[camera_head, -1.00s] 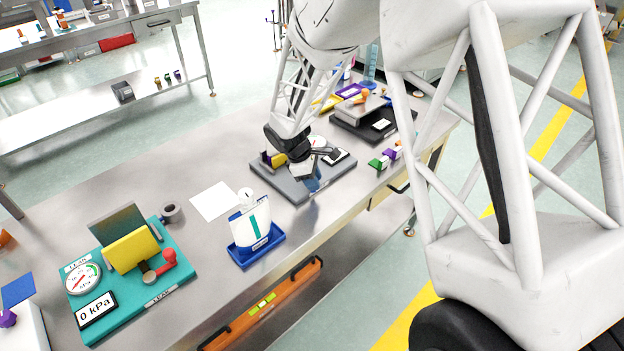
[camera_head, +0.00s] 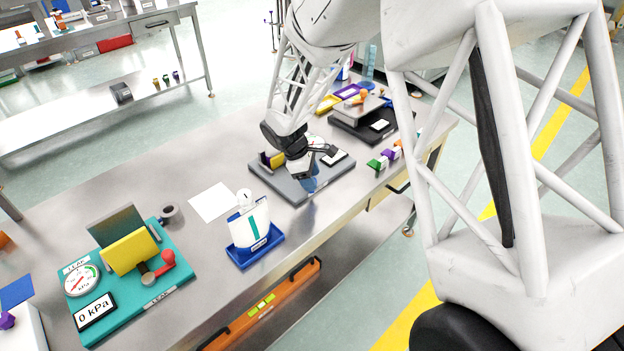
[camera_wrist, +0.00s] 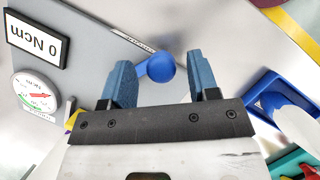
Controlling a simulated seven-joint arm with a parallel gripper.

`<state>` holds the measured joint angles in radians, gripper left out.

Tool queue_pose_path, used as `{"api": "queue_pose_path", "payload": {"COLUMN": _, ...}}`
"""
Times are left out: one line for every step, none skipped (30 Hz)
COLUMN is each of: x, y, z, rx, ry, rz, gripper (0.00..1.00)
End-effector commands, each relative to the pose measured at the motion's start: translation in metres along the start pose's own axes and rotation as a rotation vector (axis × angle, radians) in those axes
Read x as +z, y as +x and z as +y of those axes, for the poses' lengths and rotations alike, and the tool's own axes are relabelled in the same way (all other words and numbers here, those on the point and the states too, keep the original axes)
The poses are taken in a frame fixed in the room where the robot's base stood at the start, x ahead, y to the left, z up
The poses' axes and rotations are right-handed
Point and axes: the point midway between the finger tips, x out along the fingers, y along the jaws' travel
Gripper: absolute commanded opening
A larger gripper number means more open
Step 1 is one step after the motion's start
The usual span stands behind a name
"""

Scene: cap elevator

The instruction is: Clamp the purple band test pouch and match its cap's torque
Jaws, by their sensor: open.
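My gripper (camera_head: 308,184) is open over the front of the grey torque station (camera_head: 287,190). In the wrist view its blue fingers (camera_wrist: 162,85) stand on either side of a round blue knob (camera_wrist: 161,67), with a gap showing at each side. The station's display (camera_wrist: 37,33) reads 0 Ncm, beside a round dial (camera_wrist: 34,93). A yellow block with a dark purple patch (camera_head: 266,159) shows at the station's left; my wrist hides much of it. I cannot make out a purple band on any pouch.
A white pouch with a teal band (camera_head: 254,222) stands in a blue tray (camera_head: 262,250) front left. The teal leak station (camera_head: 150,310) reads 0 kPa. Small coloured caps (camera_head: 384,158) lie right of the torque station, near the table edge. A white sheet (camera_head: 212,202) lies flat.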

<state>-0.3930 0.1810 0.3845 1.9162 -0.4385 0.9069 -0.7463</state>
Motion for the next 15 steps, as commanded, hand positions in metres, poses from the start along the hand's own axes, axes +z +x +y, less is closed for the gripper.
{"api": "queue_pose_path", "payload": {"x": 0.0, "y": -0.006, "z": 0.0, "rx": 0.001, "ry": 0.0, "rz": 0.001, "gripper": 0.55}}
{"api": "queue_pose_path", "payload": {"x": 0.0, "y": -0.009, "z": 0.0, "rx": 0.001, "ry": 0.0, "rz": 0.001, "gripper": 0.55}}
{"api": "queue_pose_path", "payload": {"x": 0.0, "y": -0.014, "z": 0.0, "rx": 0.001, "ry": 0.001, "rz": 0.001, "gripper": 0.55}}
{"api": "queue_pose_path", "payload": {"x": 0.0, "y": -0.018, "z": 0.0, "rx": 0.001, "ry": 0.001, "rz": 0.001, "gripper": 0.55}}
{"api": "queue_pose_path", "payload": {"x": 0.0, "y": -0.021, "z": 0.0, "rx": 0.001, "ry": 0.0, "rz": 0.001, "gripper": 0.55}}
{"api": "queue_pose_path", "payload": {"x": 0.0, "y": -0.027, "z": 0.0, "rx": 0.001, "ry": 0.0, "rz": 0.001, "gripper": 0.55}}
{"api": "queue_pose_path", "payload": {"x": 0.0, "y": -0.03, "z": 0.0, "rx": 0.0, "ry": 0.0, "rz": 0.001, "gripper": 0.55}}
{"api": "queue_pose_path", "payload": {"x": 0.0, "y": -0.034, "z": 0.0, "rx": 0.0, "ry": -0.001, "rz": 0.0, "gripper": 0.55}}
{"api": "queue_pose_path", "payload": {"x": 0.0, "y": -0.04, "z": 0.0, "rx": 0.001, "ry": -0.001, "rz": 0.001, "gripper": 0.55}}
{"api": "queue_pose_path", "payload": {"x": 0.0, "y": -0.043, "z": 0.0, "rx": 0.001, "ry": -0.001, "rz": 0.001, "gripper": 0.55}}
{"api": "queue_pose_path", "payload": {"x": 0.0, "y": -0.047, "z": 0.0, "rx": 0.002, "ry": -0.001, "rz": 0.001, "gripper": 0.55}}
{"api": "queue_pose_path", "payload": {"x": 0.0, "y": -0.051, "z": 0.0, "rx": 0.002, "ry": -0.001, "rz": 0.0, "gripper": 0.55}}
{"api": "queue_pose_path", "payload": {"x": 0.0, "y": -0.054, "z": 0.0, "rx": 0.001, "ry": -0.001, "rz": 0.0, "gripper": 0.55}}
{"api": "queue_pose_path", "payload": {"x": 0.0, "y": -0.057, "z": 0.0, "rx": 0.002, "ry": 0.0, "rz": 0.0, "gripper": 0.55}}
{"api": "queue_pose_path", "payload": {"x": 0.0, "y": -0.06, "z": 0.0, "rx": 0.002, "ry": 0.0, "rz": 0.001, "gripper": 0.55}}
